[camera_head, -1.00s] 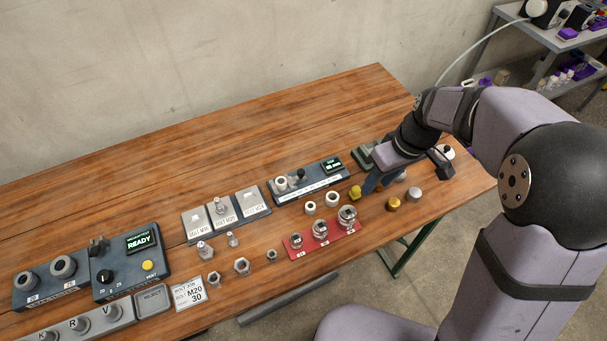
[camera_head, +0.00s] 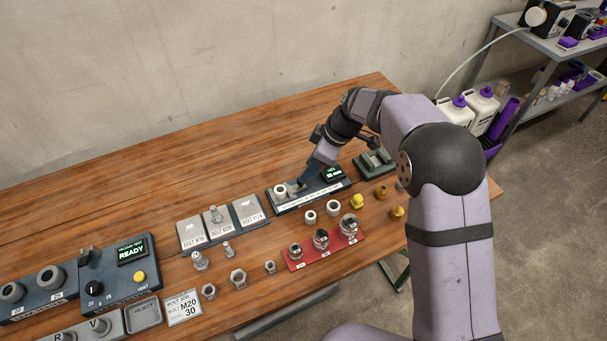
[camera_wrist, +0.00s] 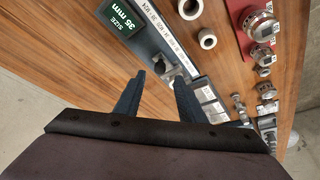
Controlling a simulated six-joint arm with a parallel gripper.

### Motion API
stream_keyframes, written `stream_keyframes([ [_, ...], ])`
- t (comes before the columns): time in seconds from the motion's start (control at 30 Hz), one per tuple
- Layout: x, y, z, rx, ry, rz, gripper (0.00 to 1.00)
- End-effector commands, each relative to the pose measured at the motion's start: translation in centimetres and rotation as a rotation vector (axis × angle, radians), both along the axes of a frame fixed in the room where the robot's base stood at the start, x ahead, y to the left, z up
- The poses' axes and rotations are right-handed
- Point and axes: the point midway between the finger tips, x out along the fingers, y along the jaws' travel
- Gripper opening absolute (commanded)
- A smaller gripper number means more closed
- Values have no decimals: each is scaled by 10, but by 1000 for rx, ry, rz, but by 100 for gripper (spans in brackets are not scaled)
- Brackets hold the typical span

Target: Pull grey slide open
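A dark gauge block (camera_head: 325,193) with a small screen and a white label strip stands on the bench. In the wrist view its lit screen (camera_wrist: 121,15) reads SIZE 35 mm. A grey slide piece with a dark knob (camera_wrist: 168,67) sits on the block, just beyond my fingertips. My gripper (camera_head: 300,184) points down at the block from the upper right, and its arm covers part of the block. In the wrist view my gripper (camera_wrist: 158,80) is open, its two fingers apart, with the slide piece showing between their tips. I cannot tell whether they touch it.
White rings (camera_head: 333,208), yellow fittings (camera_head: 357,201) and a red tray (camera_head: 322,247) of metal fittings lie in front of the block. Bolt plates (camera_head: 221,222) stand to its left and a green-grey fixture (camera_head: 374,162) to its right. The rear bench is clear.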

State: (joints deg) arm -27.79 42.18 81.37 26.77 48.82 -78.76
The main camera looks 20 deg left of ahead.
Motion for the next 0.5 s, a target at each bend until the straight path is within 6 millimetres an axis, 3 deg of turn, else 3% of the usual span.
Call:
stream_keyframes([
  [0.23, -1, 12, -30, -2, 2, 0, 36],
  [0.5, 0, 19, -47, 0, -1, -1, 36],
])
